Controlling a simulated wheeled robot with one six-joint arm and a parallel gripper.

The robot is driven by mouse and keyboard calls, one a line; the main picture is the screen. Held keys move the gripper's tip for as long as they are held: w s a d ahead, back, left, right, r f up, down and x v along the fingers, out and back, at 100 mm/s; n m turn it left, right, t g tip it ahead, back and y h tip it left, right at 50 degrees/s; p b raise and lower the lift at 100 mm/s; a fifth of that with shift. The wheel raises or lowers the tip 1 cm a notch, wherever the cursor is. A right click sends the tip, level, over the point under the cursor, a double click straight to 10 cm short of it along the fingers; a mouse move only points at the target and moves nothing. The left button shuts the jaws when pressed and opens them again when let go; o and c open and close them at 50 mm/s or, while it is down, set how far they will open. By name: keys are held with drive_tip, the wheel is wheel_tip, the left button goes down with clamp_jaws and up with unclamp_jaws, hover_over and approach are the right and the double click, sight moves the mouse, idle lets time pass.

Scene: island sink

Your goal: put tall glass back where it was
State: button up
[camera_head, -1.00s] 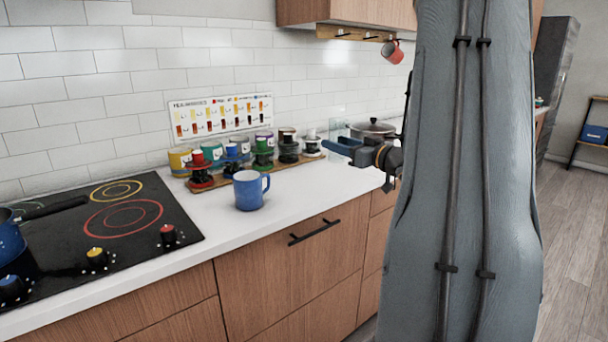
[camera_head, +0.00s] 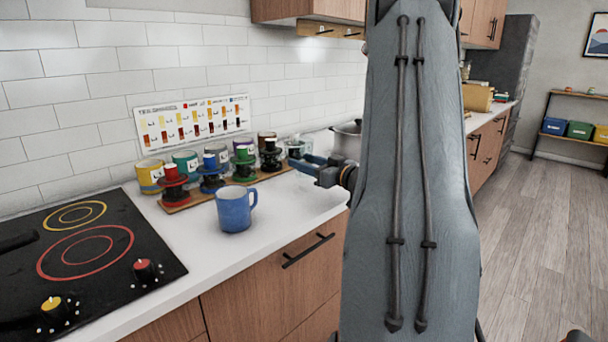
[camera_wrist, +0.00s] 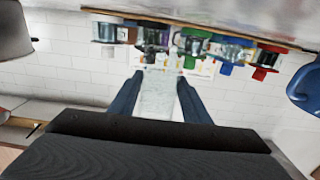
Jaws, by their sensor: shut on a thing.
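The tall glass (camera_wrist: 160,95) is clear and pale. In the wrist view it stands between the two blue fingers of my gripper (camera_wrist: 159,92), which is shut on it. In the head view my gripper (camera_head: 303,160) is over the counter, close to the right end of the wooden cup rack (camera_head: 178,208). The glass shows only faintly there, and my arm covers much of the area to the right. I cannot tell whether the glass base touches the counter.
A blue mug (camera_head: 235,209) stands on the white counter (camera_head: 185,245) in front of the rack. The rack carries several coloured mugs and stands. A black cooktop (camera_head: 85,250) is at the left. A pot (camera_head: 346,138) stands behind my gripper, partly hidden.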

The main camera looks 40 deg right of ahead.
drive_tip(key=shift+f, duration=1.85)
drive_tip(key=shift+f, duration=0.2)
drive_tip(key=o, duration=1.2)
drive_tip(key=shift+r, duration=0.3)
drive_tip(key=s, duration=0.8)
drive_tip(key=s+d+b, duration=0.1)
drive_tip(key=s, duration=0.3)
drive_tip(key=shift+f, duration=0.1)
